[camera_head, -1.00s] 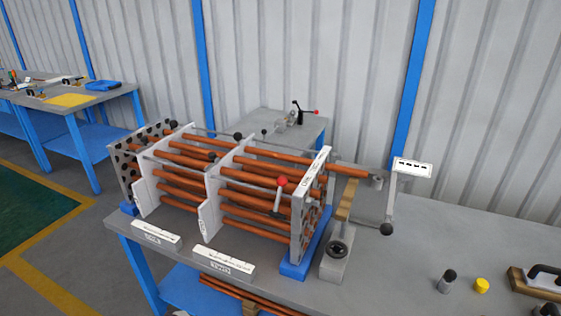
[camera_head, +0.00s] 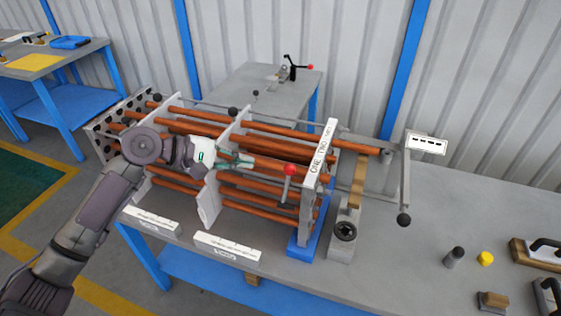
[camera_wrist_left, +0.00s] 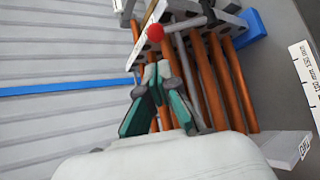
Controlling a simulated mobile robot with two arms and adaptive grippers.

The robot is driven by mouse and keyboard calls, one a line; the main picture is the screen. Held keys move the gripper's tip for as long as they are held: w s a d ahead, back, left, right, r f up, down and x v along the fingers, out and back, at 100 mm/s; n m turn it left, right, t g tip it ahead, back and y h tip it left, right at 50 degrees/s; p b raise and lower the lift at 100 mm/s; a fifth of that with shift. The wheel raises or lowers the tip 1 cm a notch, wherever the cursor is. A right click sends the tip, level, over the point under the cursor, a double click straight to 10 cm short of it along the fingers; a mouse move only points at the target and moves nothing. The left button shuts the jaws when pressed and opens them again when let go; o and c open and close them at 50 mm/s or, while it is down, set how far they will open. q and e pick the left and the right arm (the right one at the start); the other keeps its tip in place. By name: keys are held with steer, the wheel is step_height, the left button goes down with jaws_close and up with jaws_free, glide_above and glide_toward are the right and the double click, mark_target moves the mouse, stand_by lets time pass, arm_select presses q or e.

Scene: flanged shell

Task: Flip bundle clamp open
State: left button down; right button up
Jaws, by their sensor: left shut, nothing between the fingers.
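The bundle of copper tubes (camera_head: 262,205) lies in a frame of white plates on the table. A lever with a red ball knob (camera_head: 289,170) stands on the near side of the bundle, by the end plate marked "ONE TWO"; I take it for the bundle clamp. The red knob (camera_wrist_left: 155,32) and its grey rod (camera_wrist_left: 184,24) also show in the left wrist view. My left gripper (camera_head: 252,161) is shut and empty, over the tubes to the left of the knob and apart from it. In the left wrist view, its closed fingertips (camera_wrist_left: 157,76) point toward the knob. My right gripper is out of view.
A crank arm with a black knob (camera_head: 404,219) sticks out at the right of the frame. A grey peg (camera_head: 454,257) and a yellow cap (camera_head: 485,258) stand on the right of the bench.

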mark_target(287, 185)
arm_select(q)
steer(key=p+x, duration=0.2)
steer(key=x, duration=0.8)
steer(key=shift+p, duration=0.35)
steer(key=s+a+m+t+h+b, duration=0.1)
steer(key=s+m+t+h+b, duration=0.1)
steer(key=b, duration=0.8)
steer(key=s+a+r+m+t+h+b, duration=0.1)
steer(key=s+m+h+b, duration=0.3)
steer(key=b, duration=0.6)
steer(key=shift+s+a+r+m+t, duration=0.25)
steer(key=shift+s+a+m+t, duration=0.15)
steer(key=shift+s+t, duration=0.65)
steer(key=shift+s+f+g+h+b, duration=0.1)
steer(key=shift+s+g+h+b, duration=0.1)
steer(key=shift+g+h+b, duration=0.15)
